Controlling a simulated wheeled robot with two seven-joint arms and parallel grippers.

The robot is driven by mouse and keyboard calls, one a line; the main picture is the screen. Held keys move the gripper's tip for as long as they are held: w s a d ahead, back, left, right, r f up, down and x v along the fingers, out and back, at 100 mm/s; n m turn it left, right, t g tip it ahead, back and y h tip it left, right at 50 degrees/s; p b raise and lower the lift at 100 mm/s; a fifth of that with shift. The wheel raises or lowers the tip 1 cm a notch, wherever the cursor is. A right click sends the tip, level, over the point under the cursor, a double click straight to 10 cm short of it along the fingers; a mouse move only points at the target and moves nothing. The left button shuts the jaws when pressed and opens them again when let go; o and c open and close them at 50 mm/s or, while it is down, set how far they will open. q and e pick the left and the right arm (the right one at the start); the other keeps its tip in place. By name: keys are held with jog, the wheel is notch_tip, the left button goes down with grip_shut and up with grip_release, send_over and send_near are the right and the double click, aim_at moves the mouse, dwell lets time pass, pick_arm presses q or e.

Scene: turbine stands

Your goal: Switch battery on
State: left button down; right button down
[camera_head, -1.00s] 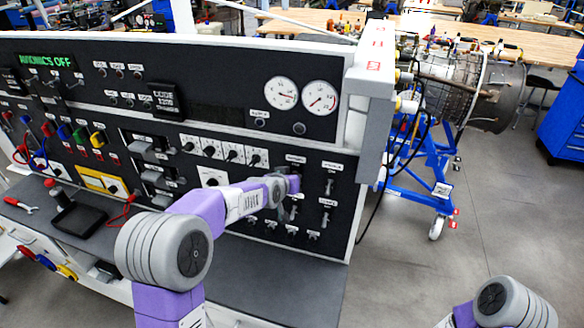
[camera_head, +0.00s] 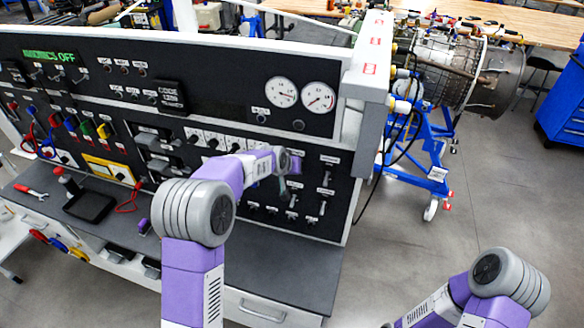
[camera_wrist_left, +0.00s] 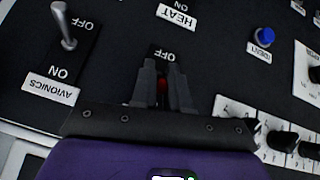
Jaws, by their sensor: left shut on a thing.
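My left gripper (camera_wrist_left: 163,92) is at the switch panel (camera_head: 225,215), with its fingers close together. In the left wrist view a small red piece (camera_wrist_left: 162,84) shows between the fingers, which are shut on a switch there. An OFF label (camera_wrist_left: 165,53) shows just beyond the fingertips. The switch's name label is hidden, so I cannot read whether it is the battery switch. In the head view my left gripper (camera_head: 290,165) reaches the lower right part of the panel. My right arm shows at the lower right, but its gripper is out of view.
In the wrist view the AVIONICS toggle (camera_wrist_left: 66,32) stands left of the fingers, and a blue IDENT knob (camera_wrist_left: 265,37) is to the right. A turbine (camera_head: 440,75) on a blue stand (camera_head: 430,150) is to the right.

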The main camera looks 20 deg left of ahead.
pick_arm(q)
jog(key=shift+f, duration=0.1)
jog(key=c, duration=1.1)
grip_release()
jog(key=b+v, duration=0.1)
jog(key=v, duration=0.6)
jog(key=shift+s, duration=0.2)
